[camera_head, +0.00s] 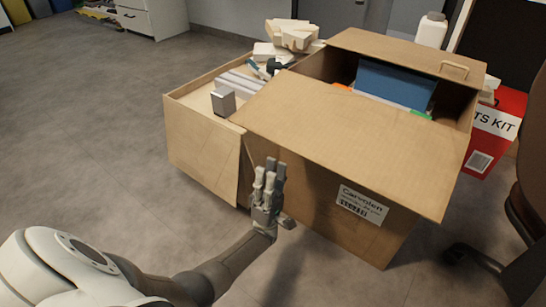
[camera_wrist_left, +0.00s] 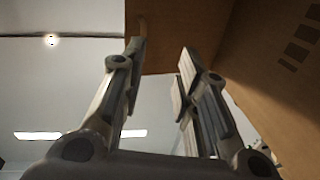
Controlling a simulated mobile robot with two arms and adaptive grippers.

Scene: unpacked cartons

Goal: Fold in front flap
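A large brown carton stands on a small wooden-looking cabinet or beside it in the head view; its front face (camera_head: 335,205) carries a white label (camera_head: 362,205). Its front flap (camera_head: 350,130) is folded outward, sloping toward me over the front face. The back flap (camera_head: 405,55) also stands out at the far side. My left gripper (camera_head: 269,170) points upward in front of the carton's front left part, near the flap's lower left edge. In the left wrist view the two fingers (camera_wrist_left: 158,70) are apart with nothing between them, and cardboard (camera_wrist_left: 265,70) rises close by. Contact cannot be told. My right gripper is out of view.
The carton holds a blue box (camera_head: 395,85). An open lower box (camera_head: 200,150) with grey items adjoins on the left. A red kit box (camera_head: 495,130) and a white bottle (camera_head: 432,30) are at the right. A dark chair (camera_head: 525,210) stands at the right edge. The left floor is clear.

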